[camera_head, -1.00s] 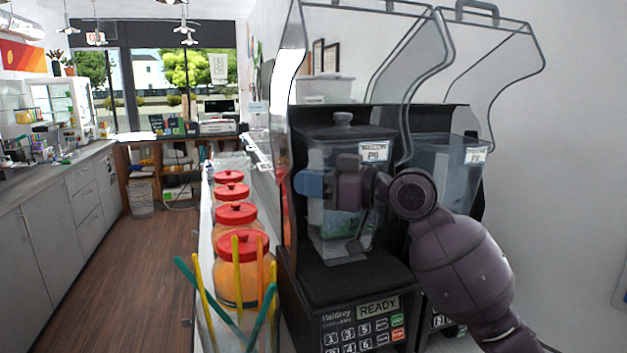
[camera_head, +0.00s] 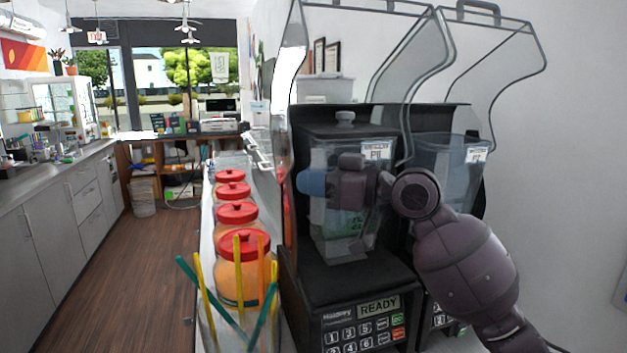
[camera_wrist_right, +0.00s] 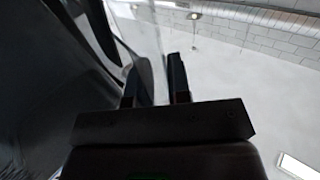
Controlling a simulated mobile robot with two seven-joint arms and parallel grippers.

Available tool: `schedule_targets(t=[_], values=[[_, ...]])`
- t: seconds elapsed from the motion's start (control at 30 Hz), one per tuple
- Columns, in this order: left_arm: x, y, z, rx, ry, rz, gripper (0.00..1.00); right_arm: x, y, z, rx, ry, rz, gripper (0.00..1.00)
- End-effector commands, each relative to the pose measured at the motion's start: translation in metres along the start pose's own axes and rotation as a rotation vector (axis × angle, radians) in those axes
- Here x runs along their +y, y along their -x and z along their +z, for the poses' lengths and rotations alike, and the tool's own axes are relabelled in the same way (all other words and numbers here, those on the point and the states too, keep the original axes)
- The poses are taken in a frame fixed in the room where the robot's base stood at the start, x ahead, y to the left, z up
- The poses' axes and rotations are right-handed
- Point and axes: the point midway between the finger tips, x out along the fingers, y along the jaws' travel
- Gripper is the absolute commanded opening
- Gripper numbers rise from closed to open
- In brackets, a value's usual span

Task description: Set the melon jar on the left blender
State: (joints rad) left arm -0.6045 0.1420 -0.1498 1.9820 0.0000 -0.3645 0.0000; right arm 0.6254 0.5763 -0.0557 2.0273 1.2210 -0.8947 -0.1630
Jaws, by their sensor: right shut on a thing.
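The blender jar (camera_head: 337,235) is clear, with a dark lid, a grey knob and a small white label. It is upright at the left blender (camera_head: 345,282), inside its raised clear hood. Some green shows low in the jar; I cannot tell whether its bottom touches the base. My right gripper (camera_head: 345,190) is in front of the jar, shut on part of it. In the right wrist view the fingers (camera_wrist_right: 155,88) close on a clear wall. My left gripper is not in view.
A second blender with its own jar (camera_head: 450,175) stands close on the right. Red-lidded jars (camera_head: 242,265) line the counter to the left, with coloured straws (camera_head: 240,300) in front. Raised clear hoods (camera_head: 365,50) stand around the jars. The wall is close on the right.

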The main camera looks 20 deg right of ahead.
Motion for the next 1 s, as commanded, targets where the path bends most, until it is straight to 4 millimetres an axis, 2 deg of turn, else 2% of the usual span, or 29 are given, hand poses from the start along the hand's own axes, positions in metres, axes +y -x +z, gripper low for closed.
schedule_targets(t=[0.17, 1.0], values=[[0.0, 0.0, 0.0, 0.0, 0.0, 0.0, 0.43, 0.0, 0.001, -0.003, 0.008, 0.01, 0.001, 0.0], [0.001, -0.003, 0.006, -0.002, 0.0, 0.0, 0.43, 0.0, 0.001, 0.008, 0.008, 0.011, 0.002, 0.0]])
